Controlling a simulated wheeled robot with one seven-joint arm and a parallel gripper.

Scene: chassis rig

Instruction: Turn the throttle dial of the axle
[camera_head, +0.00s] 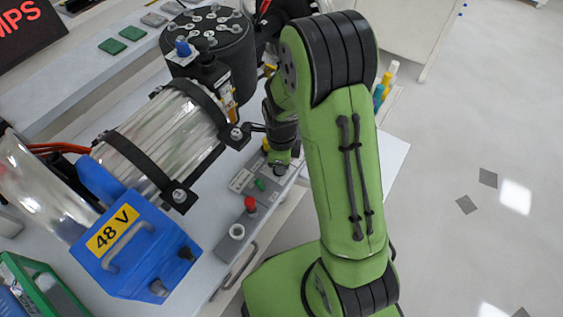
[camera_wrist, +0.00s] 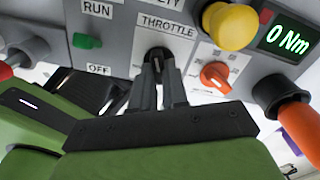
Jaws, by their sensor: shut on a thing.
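The throttle dial (camera_wrist: 158,54) is a dark knob under the THROTTLE label on a grey panel, seen in the wrist view. My gripper (camera_wrist: 158,68) is shut on it, with both dark fingers reaching up to its sides. The fingers cover most of the dial, so its pointer setting is hard to read. In the head view my green arm stands in front of the bench, and the dial is not visible there.
An orange knob (camera_wrist: 214,75) sits right of the dial, with a yellow mushroom button (camera_wrist: 230,27) above it. A green switch (camera_wrist: 86,41) is at left between RUN and OFF. A display (camera_wrist: 289,38) reads 0 Nm. An orange-handled part (camera_wrist: 295,115) juts out at right.

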